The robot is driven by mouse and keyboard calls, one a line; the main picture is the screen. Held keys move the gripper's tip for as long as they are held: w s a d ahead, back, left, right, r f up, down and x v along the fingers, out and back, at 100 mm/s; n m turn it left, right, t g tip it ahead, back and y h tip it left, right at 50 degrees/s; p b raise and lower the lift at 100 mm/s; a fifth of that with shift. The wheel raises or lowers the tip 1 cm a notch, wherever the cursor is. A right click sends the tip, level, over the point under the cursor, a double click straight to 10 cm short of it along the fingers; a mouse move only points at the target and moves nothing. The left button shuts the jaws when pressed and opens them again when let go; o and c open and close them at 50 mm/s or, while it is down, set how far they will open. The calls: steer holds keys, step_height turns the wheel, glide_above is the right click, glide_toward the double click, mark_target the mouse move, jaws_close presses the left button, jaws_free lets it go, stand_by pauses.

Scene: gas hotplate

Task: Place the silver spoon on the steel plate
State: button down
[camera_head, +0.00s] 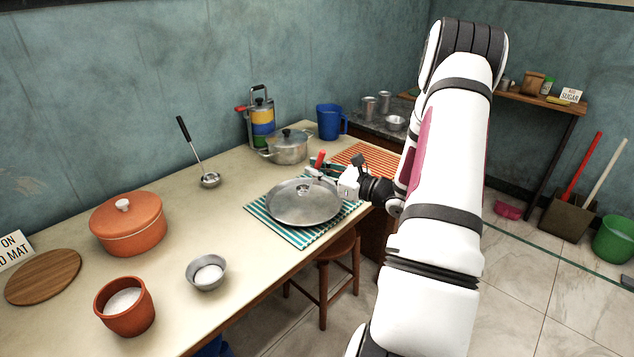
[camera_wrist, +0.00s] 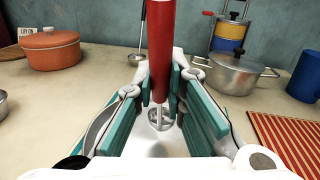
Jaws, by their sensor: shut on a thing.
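The steel plate (camera_head: 300,208) lies on a teal-striped mat near the table's front edge. Its grey rim shows at the left of the wrist view (camera_wrist: 98,128), mostly hidden by my fingers. My gripper (camera_head: 320,175) is over the plate's far right part, shut on a utensil with a red handle (camera_wrist: 161,45) and a silver end (camera_wrist: 159,117), which I take to be the silver spoon. Its red handle (camera_head: 320,159) points up and its silver end points down, low over the plate. I cannot tell whether it touches the plate.
A steel pot (camera_head: 289,150), a tiered lunch carrier (camera_head: 260,120) and a blue jug (camera_head: 329,122) stand behind. A black-handled ladle (camera_head: 209,180) and an orange pot (camera_head: 128,226) are left. An orange-striped mat (camera_head: 367,158) lies right. Bare tabletop lies left of the plate.

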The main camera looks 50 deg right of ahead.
steer(key=shift+s+f, duration=0.1)
steer(key=shift+f, duration=1.6)
steer(key=shift+f, duration=0.1)
steer(key=shift+f+b, duration=0.1)
steer(key=shift+b, duration=0.25)
steer(key=c, duration=1.6)
jaws_free()
steer(key=shift+c, duration=0.2)
